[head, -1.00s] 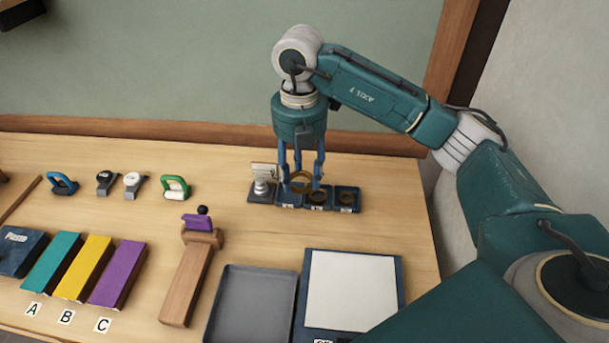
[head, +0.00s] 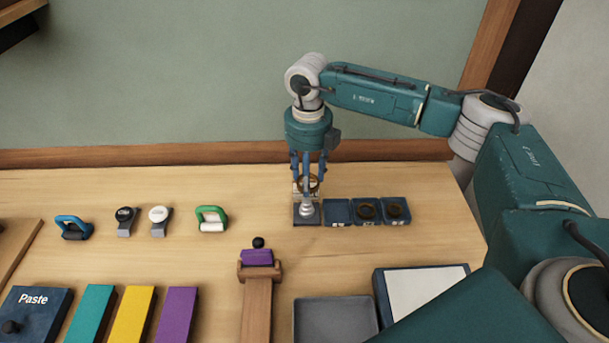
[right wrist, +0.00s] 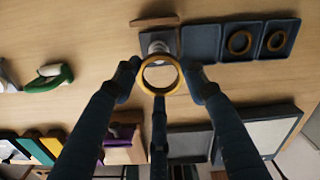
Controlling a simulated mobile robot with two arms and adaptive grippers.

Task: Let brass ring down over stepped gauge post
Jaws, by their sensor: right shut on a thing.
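My right gripper (head: 308,178) points down and is shut on a brass ring (right wrist: 160,75), which lies level between its fingers. In the head view, the ring (head: 313,181) shows partly behind the fingers, just above and behind the pale stepped gauge post (head: 306,208). In the right wrist view the post (right wrist: 157,46) shows at the ring's upper rim, not centred in its opening. The ring looks clear of the post, but the exact height gap cannot be told. The post stands upright on a dark square base (head: 299,220). My left gripper is not in view.
Right of the post are an empty blue tray (head: 338,210) and two trays holding darker rings (head: 366,211) (head: 396,209). A small card stands behind the post. A wooden stand (head: 257,300) and a grey tray (head: 335,322) are nearer. Bare table lies left of the post.

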